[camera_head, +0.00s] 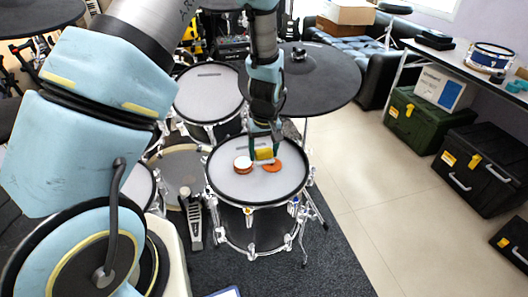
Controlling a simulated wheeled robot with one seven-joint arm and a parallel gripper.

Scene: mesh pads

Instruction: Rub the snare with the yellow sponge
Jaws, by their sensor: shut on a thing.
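The snare (228,179) stands on the dark carpet in front of me, with a pale grey mesh head and a black rim. My gripper (264,150) points down over the far part of the snare's head. It is shut on the yellow sponge (264,155), a small yellow block between its fingers. The sponge is at or just above the head; I cannot tell whether it touches. A white-topped round thing with an orange-red side (243,163) lies left of the sponge. A flat orange disc (272,166) lies right of it on the head.
A larger drum (208,88) stands behind the snare, and a dark cymbal pad (318,80) overhangs behind right. A pedal (191,215) is on the left. Dark cases (485,165) stand at the right. Tiled floor (370,190) between is clear.

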